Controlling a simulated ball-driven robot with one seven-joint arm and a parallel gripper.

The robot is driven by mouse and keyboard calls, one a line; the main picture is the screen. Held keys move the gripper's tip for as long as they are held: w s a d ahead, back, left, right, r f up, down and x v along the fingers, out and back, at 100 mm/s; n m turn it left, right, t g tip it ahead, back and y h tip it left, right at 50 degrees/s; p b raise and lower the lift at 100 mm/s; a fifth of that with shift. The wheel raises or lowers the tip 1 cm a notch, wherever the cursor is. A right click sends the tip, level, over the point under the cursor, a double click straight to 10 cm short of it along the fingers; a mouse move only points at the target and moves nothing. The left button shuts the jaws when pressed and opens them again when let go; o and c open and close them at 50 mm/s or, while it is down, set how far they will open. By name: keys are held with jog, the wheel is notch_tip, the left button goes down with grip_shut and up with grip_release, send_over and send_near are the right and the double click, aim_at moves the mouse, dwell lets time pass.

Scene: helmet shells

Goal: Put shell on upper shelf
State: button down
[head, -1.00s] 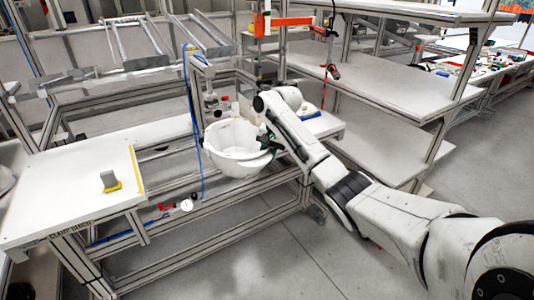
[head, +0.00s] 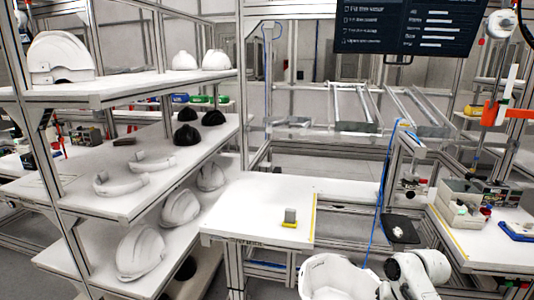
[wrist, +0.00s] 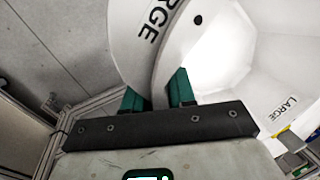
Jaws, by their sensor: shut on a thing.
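The white shell (head: 330,278), open side up, shows at the bottom centre of the head view, cut off by the lower edge. My gripper (wrist: 158,95) is shut on the rim of the shell, with one green finger on each side of the wall; "LARGE" is printed on the shell. In the head view my arm's end is right of the shell, and the fingers are hidden. The upper shelf (head: 125,90) of the rack at the left carries a large white helmet (head: 60,58) and two smaller white ones (head: 184,60) (head: 215,61).
A white table (head: 262,195) with a small grey-yellow block (head: 290,217) stands between rack and shell. A blue cable (head: 381,195) hangs behind my arm. The upper shelf's front middle is bare.

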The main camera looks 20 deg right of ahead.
jog(key=s+a+f+n, duration=0.2)
jog(key=a, duration=0.6)
jog(key=s+a+f+n+g, duration=0.1)
jog(key=s+a+f+n, duration=0.1)
jog(key=a, duration=0.6)
jog(key=s+a+f+n, duration=0.2)
jog(key=a+n, duration=0.1)
jog(key=a, duration=0.5)
jog(key=shift+s+a+n+g+y, duration=0.3)
jog(key=shift+s+a+n+g, duration=0.05)
jog(key=shift+s+n+g, duration=0.05)
